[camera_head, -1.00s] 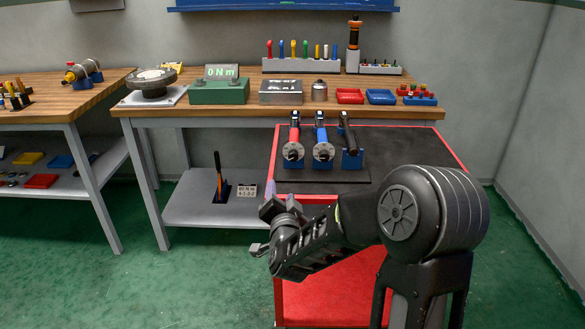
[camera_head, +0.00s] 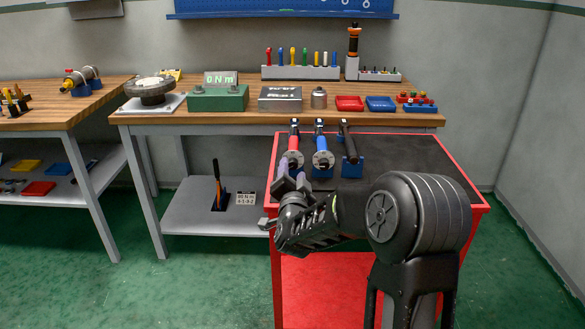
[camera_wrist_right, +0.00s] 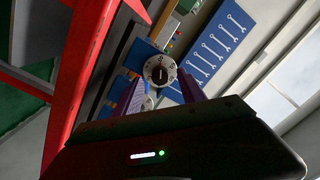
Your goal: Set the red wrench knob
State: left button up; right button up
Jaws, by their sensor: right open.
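The red wrench (camera_head: 294,141) stands in a blue holder on the red cart, with its round grey knob (camera_head: 292,160) facing me. My right gripper (camera_head: 291,174) is open, with its purple fingers just in front of and below that knob. In the right wrist view a round dial knob (camera_wrist_right: 159,70) shows between and beyond the two fingers, apart from them. A second dial (camera_wrist_right: 148,103) shows partly, lower down. The red wrench's holder is mostly hidden behind the gripper. My left gripper is not in view.
A blue wrench (camera_head: 320,141) and a black-handled wrench (camera_head: 348,142) stand close to the right of the red one. The cart's dark top (camera_head: 420,165) is clear on the right. A green torque display (camera_head: 218,97) reads 0 Nm on the wooden bench (camera_head: 250,117).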

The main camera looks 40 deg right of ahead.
aim_at(293, 163)
jog(key=shift+x, duration=1.3)
grip_shut()
